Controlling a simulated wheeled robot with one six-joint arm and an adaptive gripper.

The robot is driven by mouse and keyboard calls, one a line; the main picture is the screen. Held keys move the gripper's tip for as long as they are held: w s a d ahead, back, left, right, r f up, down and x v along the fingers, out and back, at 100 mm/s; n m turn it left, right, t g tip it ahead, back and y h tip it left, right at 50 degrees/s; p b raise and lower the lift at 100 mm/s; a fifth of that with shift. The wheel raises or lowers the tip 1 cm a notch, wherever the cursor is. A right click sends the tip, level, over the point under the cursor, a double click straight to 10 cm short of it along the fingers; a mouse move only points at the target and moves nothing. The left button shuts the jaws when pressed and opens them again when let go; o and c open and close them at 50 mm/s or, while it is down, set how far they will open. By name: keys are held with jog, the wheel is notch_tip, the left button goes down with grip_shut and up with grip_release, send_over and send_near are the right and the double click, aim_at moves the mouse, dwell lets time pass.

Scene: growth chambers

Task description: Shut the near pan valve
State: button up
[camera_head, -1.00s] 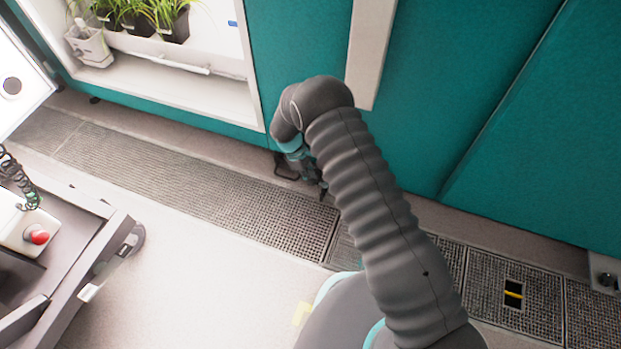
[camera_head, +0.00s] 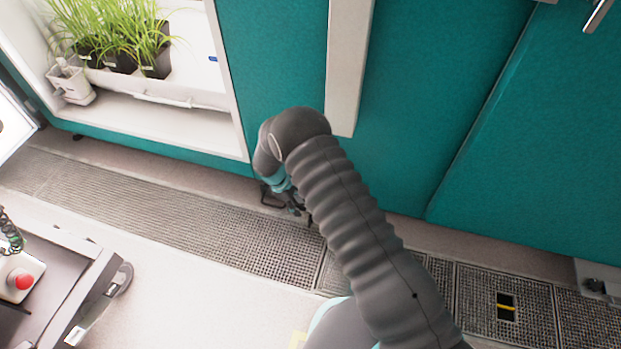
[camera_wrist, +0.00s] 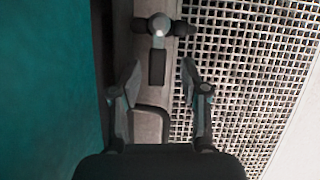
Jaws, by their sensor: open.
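A small valve (camera_wrist: 158,26) shows at the top middle of the wrist view. It has a pale round hub, dark stubs to either side and a short dark handle (camera_wrist: 157,67) pointing toward my gripper, crosswise to the stubs. My gripper (camera_wrist: 160,68) is open, one finger on each side of the handle's end, with clear gaps; I cannot tell its height above the handle. In the head view my gripper (camera_head: 303,214) is low by the foot of the teal wall, and my arm hides the valve there.
A dark loop bracket (camera_head: 272,197) is beside my gripper. Floor grating (camera_head: 170,208) runs along the teal wall (camera_head: 440,120). A grating opening with a yellow bar (camera_head: 507,307) and a grey fitting (camera_head: 597,287) lie right. A cart (camera_head: 85,283) with a red button stands left.

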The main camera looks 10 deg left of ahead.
jog(key=s+n+p, duration=0.1)
jog(key=p, duration=0.1)
jog(key=n+t+p, duration=0.1)
jog(key=n, duration=0.1)
jog(key=shift+s+d+r+p, duration=0.2)
jog(key=shift+s+r+p, duration=0.15)
jog(key=shift+s+r, duration=0.05)
jog(key=n+p, duration=0.1)
jog(key=s+n+t+p, duration=0.1)
jog(key=n+p, duration=0.1)
jog(key=n, duration=0.1)
jog(key=shift+s+d+f+t+y, duration=0.15)
jog(key=shift+s+d+t+y, duration=0.15)
jog(key=shift+d+y, duration=0.1)
jog(key=shift+a+p, duration=0.1)
jog(key=shift+p, duration=0.3)
jog(key=v, duration=1.3)
jog(key=d+r+m+g, duration=0.1)
jog(key=d+r+m, duration=0.4)
jog(key=r, duration=0.4)
jog(key=s+d+r+m, duration=0.1)
jog(key=d+r+m, duration=0.3)
jog(key=r, duration=0.5)
jog(key=shift+s+d+m+g, duration=0.15)
jog(key=shift+d+m+g, duration=0.25)
jog(key=shift+d, duration=0.65)
